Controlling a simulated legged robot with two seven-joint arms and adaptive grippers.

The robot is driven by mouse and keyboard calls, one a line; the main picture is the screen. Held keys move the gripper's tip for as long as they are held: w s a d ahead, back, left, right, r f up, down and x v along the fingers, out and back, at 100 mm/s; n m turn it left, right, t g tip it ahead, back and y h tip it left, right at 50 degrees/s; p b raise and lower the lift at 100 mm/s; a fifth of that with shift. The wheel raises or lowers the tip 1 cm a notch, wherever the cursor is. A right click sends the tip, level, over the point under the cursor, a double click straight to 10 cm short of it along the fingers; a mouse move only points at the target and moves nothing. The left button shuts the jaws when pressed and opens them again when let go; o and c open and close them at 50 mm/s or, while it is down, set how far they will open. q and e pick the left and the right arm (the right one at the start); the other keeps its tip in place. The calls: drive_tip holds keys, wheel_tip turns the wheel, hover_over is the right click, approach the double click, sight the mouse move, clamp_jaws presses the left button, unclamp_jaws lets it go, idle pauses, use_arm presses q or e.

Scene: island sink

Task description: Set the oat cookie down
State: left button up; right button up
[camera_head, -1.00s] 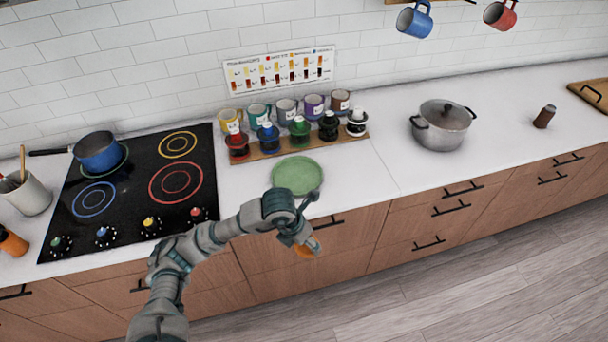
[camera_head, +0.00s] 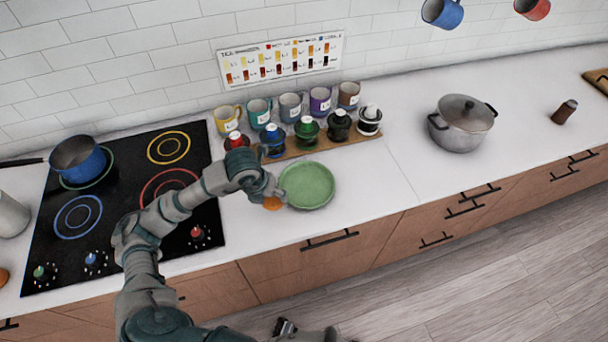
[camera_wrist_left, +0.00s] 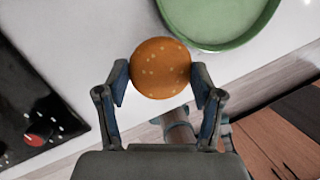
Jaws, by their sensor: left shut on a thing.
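The oat cookie (camera_wrist_left: 161,68) is a round orange-brown disc with pale specks. My left gripper (camera_wrist_left: 160,80) is shut on it, with a finger at either side. In the head view the cookie (camera_head: 272,203) shows as a small orange patch under my left gripper (camera_head: 268,195), just left of the green plate (camera_head: 307,186). The plate also shows in the left wrist view (camera_wrist_left: 225,43), to the upper right of the cookie. Whether the cookie touches the counter is unclear. Part of my right gripper (camera_head: 285,327) shows at the bottom edge; its jaws are not clear.
A wooden rack (camera_head: 300,150) with several colored jars and mugs stands behind the plate. The black cooktop (camera_head: 120,215) with a blue pan (camera_head: 78,158) lies left. A lidded pot (camera_head: 462,125) stands right. The counter (camera_head: 385,210) between plate and pot is clear.

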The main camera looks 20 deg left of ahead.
use_arm(q)
drive_tip(key=p, duration=0.1)
hover_over(307, 185)
drive_tip(key=shift+s+a+f, duration=0.25)
drive_tip(key=shift+s+f, duration=0.1)
drive_tip(key=shift+f, duration=0.3)
wheel_tip(307, 185, down, 3)
drive_tip(key=shift+f, duration=0.25)
drive_tip(key=o, duration=1.1)
drive_tip(key=shift+o, duration=0.2)
use_arm(e)
drive_tip(key=s, duration=0.2)
drive_tip(key=s+f, duration=0.1)
drive_tip(key=s, duration=0.2)
drive_tip(key=shift+s+d+f, duration=0.1)
drive_tip(key=shift+s+d, duration=0.05)
drive_tip(key=shift+d, duration=0.05)
use_arm(q)
drive_tip(key=v, duration=1.2)
use_arm(e)
drive_tip(key=shift+w+a, duration=0.2)
drive_tip(key=shift+w, duration=0.4)
drive_tip(key=shift+s, duration=0.15)
